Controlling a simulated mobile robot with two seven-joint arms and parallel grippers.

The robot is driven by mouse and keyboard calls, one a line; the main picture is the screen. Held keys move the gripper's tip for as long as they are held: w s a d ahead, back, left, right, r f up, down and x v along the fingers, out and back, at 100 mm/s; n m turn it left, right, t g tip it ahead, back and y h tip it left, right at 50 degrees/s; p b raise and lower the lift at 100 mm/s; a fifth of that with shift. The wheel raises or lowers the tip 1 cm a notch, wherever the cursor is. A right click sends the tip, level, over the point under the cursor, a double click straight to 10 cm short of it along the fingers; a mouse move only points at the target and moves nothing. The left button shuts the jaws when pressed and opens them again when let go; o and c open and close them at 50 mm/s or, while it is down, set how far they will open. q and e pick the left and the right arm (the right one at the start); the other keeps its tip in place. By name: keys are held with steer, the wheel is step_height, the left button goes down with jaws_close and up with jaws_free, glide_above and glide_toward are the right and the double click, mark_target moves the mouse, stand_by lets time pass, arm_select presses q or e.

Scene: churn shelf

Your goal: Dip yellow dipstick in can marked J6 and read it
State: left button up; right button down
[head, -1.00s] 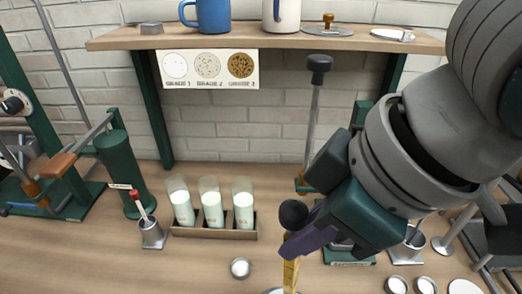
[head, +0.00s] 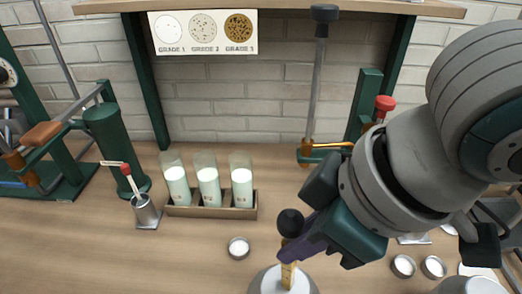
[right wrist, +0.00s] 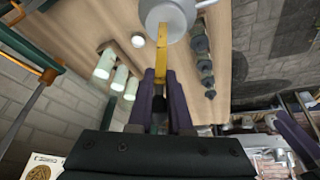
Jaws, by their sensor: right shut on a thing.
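My right gripper (head: 304,240) is shut on the yellow dipstick (head: 288,272), just below its black knob (head: 291,222). The dipstick hangs roughly upright, its lower part over the mouth of a metal can (head: 262,284) at the bottom edge of the head view. In the right wrist view the dipstick (right wrist: 161,52) runs from between the purple fingers (right wrist: 166,85) to the pale can (right wrist: 180,12) at the top. I cannot tell how far its tip is inside. No J6 mark is readable. My left gripper does not show in the head view.
Three milky glass tubes stand in a wooden rack (head: 212,211), left of the can. A small round dish (head: 238,247) lies between. A metal cup (head: 146,212) with a red-topped stick stands further left. A grade card (head: 205,33) hangs behind. Clear bench lies at front left.

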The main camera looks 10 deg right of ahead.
mark_target(292, 278)
step_height(292, 278, down, 5)
steer(key=shift+r+b, duration=0.1)
steer(key=shift+b, duration=1.15)
steer(key=shift+f+b, duration=0.9)
steer(key=shift+f, duration=1.05)
steer(key=shift+f+b, duration=0.35)
steer(key=shift+f, duration=0.1)
step_height(292, 278, up, 19)
steer(key=p, duration=2.2)
steer(key=shift+r, duration=0.1)
